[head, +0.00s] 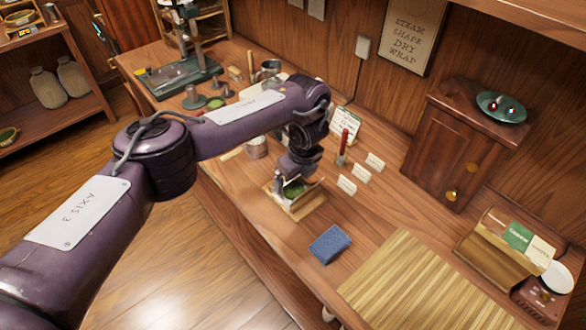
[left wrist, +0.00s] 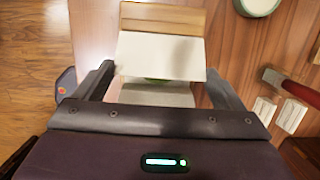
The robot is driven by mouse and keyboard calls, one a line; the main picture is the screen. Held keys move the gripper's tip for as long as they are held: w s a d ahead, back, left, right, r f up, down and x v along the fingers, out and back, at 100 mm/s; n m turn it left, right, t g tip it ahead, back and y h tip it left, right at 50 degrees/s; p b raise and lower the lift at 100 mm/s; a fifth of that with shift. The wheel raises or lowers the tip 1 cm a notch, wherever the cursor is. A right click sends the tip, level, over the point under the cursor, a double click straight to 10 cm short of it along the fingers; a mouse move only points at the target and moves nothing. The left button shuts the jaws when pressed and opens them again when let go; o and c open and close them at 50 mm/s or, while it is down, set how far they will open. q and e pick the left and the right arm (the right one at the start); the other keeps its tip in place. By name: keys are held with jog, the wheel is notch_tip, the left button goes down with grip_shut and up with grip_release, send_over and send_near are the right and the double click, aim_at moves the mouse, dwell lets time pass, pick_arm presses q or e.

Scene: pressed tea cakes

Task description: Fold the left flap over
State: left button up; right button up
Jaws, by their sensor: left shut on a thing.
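The tea cake (head: 293,188) is green and lies in pale wrapping paper on a small wooden board (head: 309,205) near the table's front edge. In the left wrist view a white paper flap (left wrist: 160,55) stands up over the cake (left wrist: 155,80), of which only a sliver shows. The wooden board (left wrist: 162,17) shows behind it. My left gripper (head: 292,180) is down at the board, its fingers (left wrist: 160,74) on either side of the paper and shut on the flap. The exact contact is hard to see. My right gripper is not in view.
A blue cloth (head: 330,244) and a slatted bamboo mat (head: 425,285) lie to the right. A wooden cabinet (head: 455,150) stands at the back right.

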pick_arm(q)
jog(key=shift+s+d+f+t+y, duration=0.25)
jog(key=shift+d+f+t+y, duration=0.1)
jog(key=shift+t+y, duration=0.25)
jog(key=shift+s+d+f+t+y+b, duration=0.15)
jog(key=shift+f+t+y+b, duration=0.15)
jog(key=shift+t+y, duration=0.25)
jog(key=shift+s+d+f+t+y+b, duration=0.1)
jog(key=shift+s+f+t+y+b, duration=0.1)
jog(key=shift+f+t+y, duration=0.25)
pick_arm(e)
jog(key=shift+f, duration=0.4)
pick_arm(q)
jog(key=shift+r, duration=0.1)
jog(key=o, duration=0.7)
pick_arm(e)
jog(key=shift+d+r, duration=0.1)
